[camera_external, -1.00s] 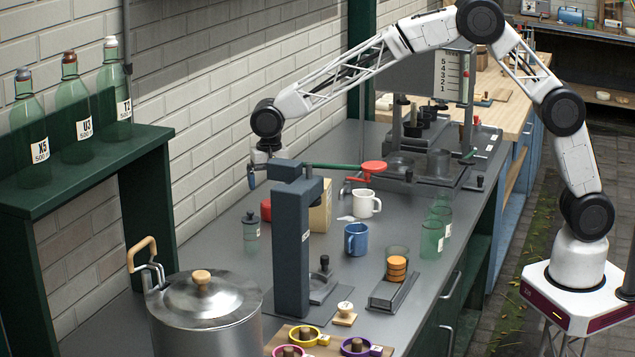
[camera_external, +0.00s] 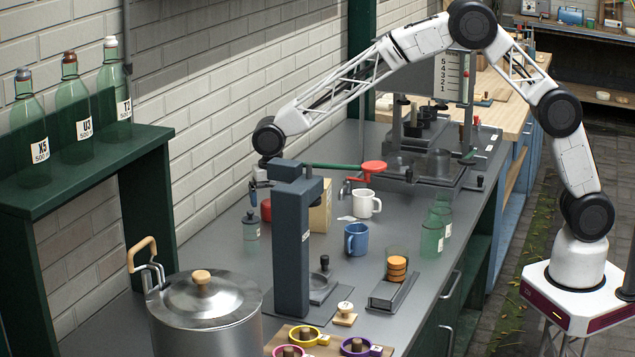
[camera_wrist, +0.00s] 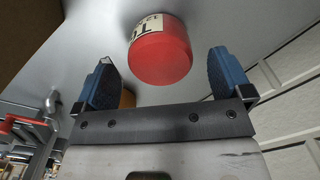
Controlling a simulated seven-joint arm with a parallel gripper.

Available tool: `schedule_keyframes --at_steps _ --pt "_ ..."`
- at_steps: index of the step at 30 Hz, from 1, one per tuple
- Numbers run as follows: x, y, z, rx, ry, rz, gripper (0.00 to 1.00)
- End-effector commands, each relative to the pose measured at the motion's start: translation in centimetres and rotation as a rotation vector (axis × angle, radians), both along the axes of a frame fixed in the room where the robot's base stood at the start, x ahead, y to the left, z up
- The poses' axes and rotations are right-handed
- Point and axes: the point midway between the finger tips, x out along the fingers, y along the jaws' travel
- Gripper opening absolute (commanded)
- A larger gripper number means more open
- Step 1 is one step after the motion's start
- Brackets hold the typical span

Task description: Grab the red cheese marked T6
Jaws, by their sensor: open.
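The red cheese (camera_external: 266,210) stands on the grey worktop near the wall, partly hidden behind the dark post. In the wrist view the red cheese (camera_wrist: 161,58) is a short cylinder with a cream label on its side; a T is readable, the rest is unclear. My gripper (camera_wrist: 160,72) is open, its two blue fingers to the left and right of the cheese in that view, with gaps on both sides. In the external view my gripper (camera_external: 254,191) is just above and left of the cheese, mostly hidden by the post.
The dark post (camera_external: 291,245) with its green-and-red arm stands in front of the cheese. A tan box (camera_external: 320,208) is close on its right, and a lidded glass jar (camera_external: 251,231) is in front. White (camera_external: 366,203) and blue (camera_external: 356,239) mugs stand farther right.

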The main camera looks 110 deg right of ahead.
Motion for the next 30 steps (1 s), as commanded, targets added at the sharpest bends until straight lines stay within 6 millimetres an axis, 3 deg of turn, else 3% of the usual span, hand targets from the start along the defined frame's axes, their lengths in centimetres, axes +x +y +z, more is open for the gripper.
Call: schedule_keyframes --at_steps 6,23,24,30 --pt "0.0 0.0 -1.8 0.0 0.0 0.0 0.97" --pt "0.0 0.0 -1.9 0.0 0.0 0.0 0.97" --pt "0.0 0.0 -1.9 0.0 0.0 0.0 0.95" --pt "0.0 0.0 -1.9 0.0 0.0 0.0 0.65"
